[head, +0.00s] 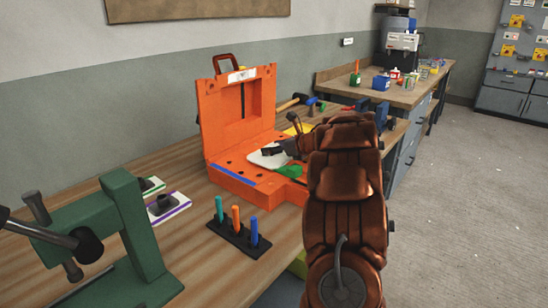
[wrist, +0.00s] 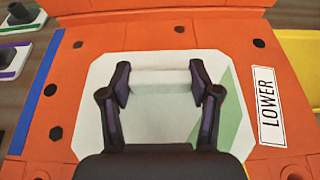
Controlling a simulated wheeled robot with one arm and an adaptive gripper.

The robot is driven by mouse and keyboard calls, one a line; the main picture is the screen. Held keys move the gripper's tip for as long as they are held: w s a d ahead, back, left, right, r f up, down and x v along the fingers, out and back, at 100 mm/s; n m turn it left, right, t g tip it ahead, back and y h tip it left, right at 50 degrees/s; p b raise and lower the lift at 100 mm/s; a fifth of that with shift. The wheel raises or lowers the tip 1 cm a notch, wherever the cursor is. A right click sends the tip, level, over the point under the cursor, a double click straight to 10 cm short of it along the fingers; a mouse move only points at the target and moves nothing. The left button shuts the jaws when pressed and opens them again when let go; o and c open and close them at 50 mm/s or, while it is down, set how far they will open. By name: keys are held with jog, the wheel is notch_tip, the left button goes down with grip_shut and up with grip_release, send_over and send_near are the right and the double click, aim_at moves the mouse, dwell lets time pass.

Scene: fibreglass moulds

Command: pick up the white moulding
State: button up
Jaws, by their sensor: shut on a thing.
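The white moulding (wrist: 95,90) lies flat in the lower half of the orange mould (head: 235,187), as a pale plate with cut corners. It also shows in the head view (head: 258,158), partly hidden by my gripper (head: 284,151). In the wrist view my gripper (wrist: 161,82) has one finger on each side of a pale raised block in the middle of the moulding, and is shut on it. I cannot see a gap under the moulding. A green patch (wrist: 230,115) shows at the moulding's right side.
The mould's orange lid (head: 222,110) stands open behind. A "LOWER" label (wrist: 267,105) is right of the moulding, a blue strip (wrist: 40,95) left. A rack with coloured pegs (head: 236,235) and a green press (head: 125,225) stand at the front left. Tools lie beyond the mould.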

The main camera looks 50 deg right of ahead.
jog(key=c, duration=0.6)
